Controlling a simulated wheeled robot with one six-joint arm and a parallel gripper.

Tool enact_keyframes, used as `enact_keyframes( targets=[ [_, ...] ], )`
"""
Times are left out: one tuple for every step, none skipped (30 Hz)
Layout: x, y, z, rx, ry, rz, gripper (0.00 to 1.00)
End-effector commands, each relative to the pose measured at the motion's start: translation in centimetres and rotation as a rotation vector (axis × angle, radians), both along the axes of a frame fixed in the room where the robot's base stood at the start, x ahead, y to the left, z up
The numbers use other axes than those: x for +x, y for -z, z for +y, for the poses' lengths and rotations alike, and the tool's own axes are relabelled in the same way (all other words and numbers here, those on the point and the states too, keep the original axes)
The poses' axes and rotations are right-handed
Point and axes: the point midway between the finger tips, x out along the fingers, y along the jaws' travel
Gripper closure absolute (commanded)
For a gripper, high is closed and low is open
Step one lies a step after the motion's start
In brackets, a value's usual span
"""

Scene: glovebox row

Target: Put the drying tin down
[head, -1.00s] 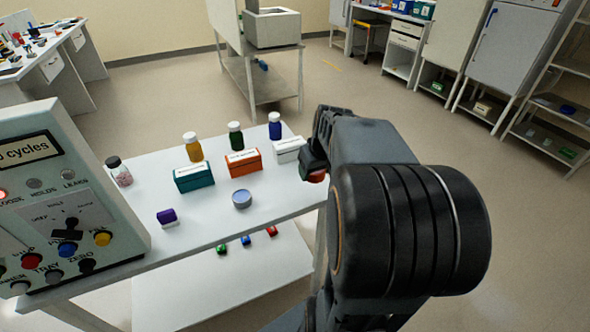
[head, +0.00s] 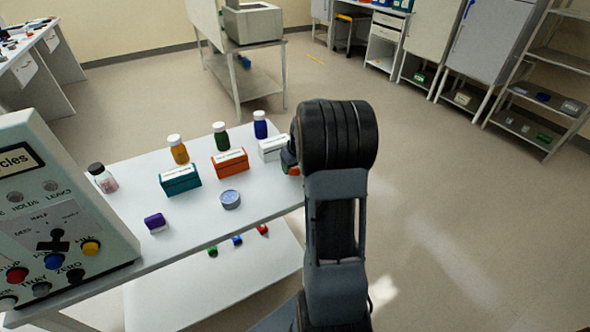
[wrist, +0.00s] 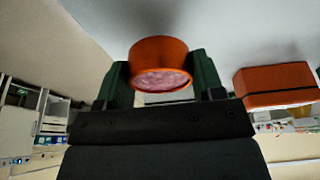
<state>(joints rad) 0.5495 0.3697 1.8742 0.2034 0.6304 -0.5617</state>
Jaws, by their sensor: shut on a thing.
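An orange round tin (wrist: 158,60) with a speckled pink face sits between the two dark green fingers of my gripper (wrist: 160,80) in the wrist view. The gripper is shut on it. In the head view my gripper (head: 289,160) is at the right end of the white table (head: 190,240), beside the white box. Only a small orange part of the tin (head: 293,170) shows there, and my arm hides the rest. I cannot tell whether the tin touches the table top.
The table holds a teal box (head: 180,181), an orange box (head: 230,163), a white box (head: 271,148), several bottles behind them, a blue-grey round tin (head: 230,200) and a purple block (head: 155,222). A control panel (head: 55,210) stands left. The table's front right is clear.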

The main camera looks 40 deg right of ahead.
Motion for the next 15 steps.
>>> enact_keyframes(
  targets=[
    [-0.1, 0.8, 0.1, 0.002, -0.001, 0.004, 0.63],
    [-0.1, 1.1, 0.1, 0.002, -0.001, 0.004, 0.63],
    [-0.1, 1.6, 0.0, 0.001, -0.001, 0.003, 0.63],
    [-0.1, 1.9, 0.0, 0.001, -0.001, 0.003, 0.63],
    [-0.1, 2.1, 0.0, 0.001, -0.001, 0.003, 0.63],
    [-0.1, 2.2, 0.0, 0.0, -0.001, 0.001, 0.63],
    [-0.1, 2.2, 0.0, -0.001, -0.001, 0.0, 0.63],
    [-0.1, 2.2, 0.0, -0.001, -0.001, 0.0, 0.63],
    [-0.1, 2.2, 0.0, -0.001, -0.001, 0.0, 0.63],
    [-0.1, 2.2, 0.0, -0.001, -0.001, 0.0, 0.63],
    [-0.1, 2.2, 0.0, -0.001, -0.001, 0.0, 0.63],
    [-0.1, 2.2, 0.0, -0.001, -0.001, 0.0, 0.63],
    [-0.1, 2.3, 0.0, 0.0, -0.001, 0.0, 0.63],
    [-0.1, 2.3, 0.0, 0.0, -0.001, 0.0, 0.63],
    [-0.1, 2.5, 0.0, 0.0, -0.001, 0.0, 0.63]
  ],
)
